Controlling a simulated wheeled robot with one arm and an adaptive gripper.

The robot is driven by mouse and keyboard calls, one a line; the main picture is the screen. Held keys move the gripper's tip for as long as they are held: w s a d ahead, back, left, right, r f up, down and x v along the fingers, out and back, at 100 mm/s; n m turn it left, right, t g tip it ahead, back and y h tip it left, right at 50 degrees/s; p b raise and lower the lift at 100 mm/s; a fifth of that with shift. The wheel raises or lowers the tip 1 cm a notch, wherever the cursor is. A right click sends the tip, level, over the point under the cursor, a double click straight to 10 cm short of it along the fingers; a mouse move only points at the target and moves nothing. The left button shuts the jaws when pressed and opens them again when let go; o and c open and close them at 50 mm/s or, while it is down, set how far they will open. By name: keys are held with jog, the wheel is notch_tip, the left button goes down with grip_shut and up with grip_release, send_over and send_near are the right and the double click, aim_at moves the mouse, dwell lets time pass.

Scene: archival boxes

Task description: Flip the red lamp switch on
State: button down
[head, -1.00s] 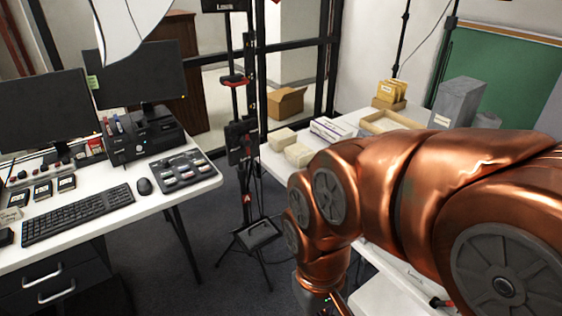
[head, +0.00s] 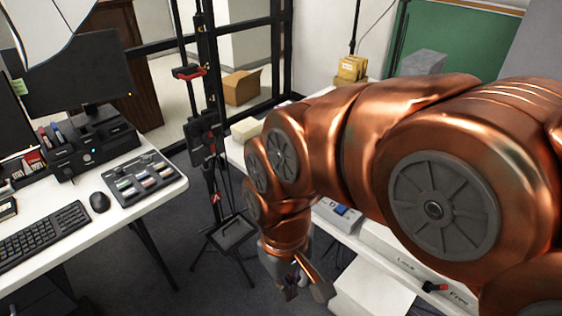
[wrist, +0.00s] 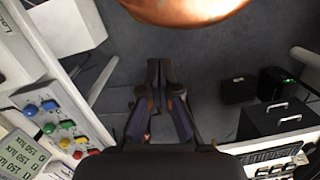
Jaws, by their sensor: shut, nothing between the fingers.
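A panel of coloured switches (wrist: 48,118) lies at the left of the wrist view, with blue, green, yellow and red caps in rows. The red switch cap (wrist: 77,155) is at its lower end, small, and I cannot tell its position. Part of a panel with a blue patch (head: 340,210) shows behind my arm in the head view; its red switch is not visible there. My gripper (head: 298,286) points down over the floor, beside the white bench's near edge. In the wrist view my gripper (wrist: 160,75) is shut and empty, to the right of the panel and apart from it.
A box marked Lock and Free (head: 408,262) has a red-tipped lever. A desk with a mouse (head: 99,202) and keyboard stands left. A black stand (head: 228,232) rises from the floor between desk and bench.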

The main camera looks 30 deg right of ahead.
jog(key=w+d+f+n+t+y+b, duration=0.1)
jog(key=w+d+t+b, duration=0.15)
jog(key=w, duration=0.55)
jog(key=w+d+f+n+t+y+b, duration=0.1)
jog(key=w+b, duration=0.3)
jog(key=w, duration=0.5)
jog(key=w+d+f+n+t+y+b, duration=0.1)
jog(key=w+d+t+b, duration=0.15)
jog(key=w, duration=0.55)
jog(key=w+d+t+b, duration=0.1)
jog(key=w+d+b, duration=0.1)
jog(key=w+d, duration=0.2)
jog(key=w+d+f+t+h+b, duration=0.1)
jog(key=w+d, duration=0.3)
jog(key=d, duration=0.7)
jog(key=w+d+f+t+h+b, duration=0.1)
jog(key=w+d+t+b, duration=0.1)
jog(key=d, duration=0.6)
jog(key=w+b, duration=0.1)
jog(key=w, duration=0.1)
jog(key=shift+w+d+t, duration=0.2)
jog(key=shift+w+t, duration=0.1)
jog(key=shift+t, duration=0.1)
jog(key=shift+f, duration=0.1)
jog(key=x, duration=1)
jog(key=shift+s+d, duration=0.1)
jog(key=f, duration=0.3)
jog(key=shift+d, duration=0.25)
jog(key=shift+f, duration=0.5)
